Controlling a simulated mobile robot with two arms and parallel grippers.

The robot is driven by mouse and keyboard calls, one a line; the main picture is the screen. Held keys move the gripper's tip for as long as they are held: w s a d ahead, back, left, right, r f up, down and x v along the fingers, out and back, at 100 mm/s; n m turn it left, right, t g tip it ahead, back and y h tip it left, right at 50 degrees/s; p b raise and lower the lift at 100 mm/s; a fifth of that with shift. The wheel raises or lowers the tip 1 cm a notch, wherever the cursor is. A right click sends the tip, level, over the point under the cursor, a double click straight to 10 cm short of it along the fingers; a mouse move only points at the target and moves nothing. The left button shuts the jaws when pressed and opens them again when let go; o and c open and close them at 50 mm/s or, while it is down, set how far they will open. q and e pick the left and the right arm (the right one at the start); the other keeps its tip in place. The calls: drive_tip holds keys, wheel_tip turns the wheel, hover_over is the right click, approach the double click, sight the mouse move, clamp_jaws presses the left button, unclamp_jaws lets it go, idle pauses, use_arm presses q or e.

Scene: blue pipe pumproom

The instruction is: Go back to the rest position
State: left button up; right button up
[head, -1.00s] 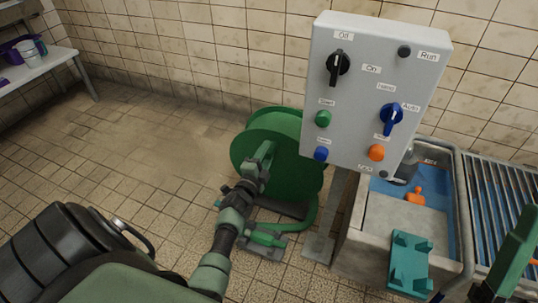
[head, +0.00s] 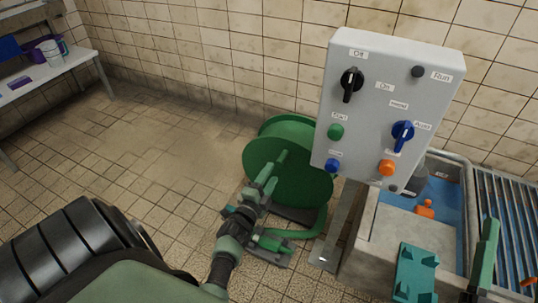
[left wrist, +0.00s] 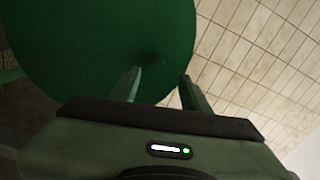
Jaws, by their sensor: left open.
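My left gripper (head: 275,174) is in the middle of the head view, in front of the green hose reel (head: 300,165). Its two fingers are spread and nothing is between them. In the left wrist view the open fingers (left wrist: 160,85) point towards the reel's round green disc (left wrist: 90,40), and I cannot tell how much gap there is. A green and dark part at the lower right of the head view looks like my right gripper (head: 485,262). It is cut off by the frame's edge, and its jaws cannot be made out.
A grey control box (head: 388,110) with knobs and buttons stands right of the reel. A concrete basin (head: 395,225) with a teal bracket (head: 414,275) and an orange item (head: 425,208) is at the right. A white bench (head: 45,75) is at far left. Floor left of the reel is clear.

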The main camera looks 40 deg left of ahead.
use_arm(q)
drive_tip(key=shift+s, duration=0.3)
use_arm(e)
drive_tip(key=shift+w+f+g, duration=0.15)
drive_tip(key=shift+f+g, duration=0.15)
drive_tip(key=shift+f, duration=0.1)
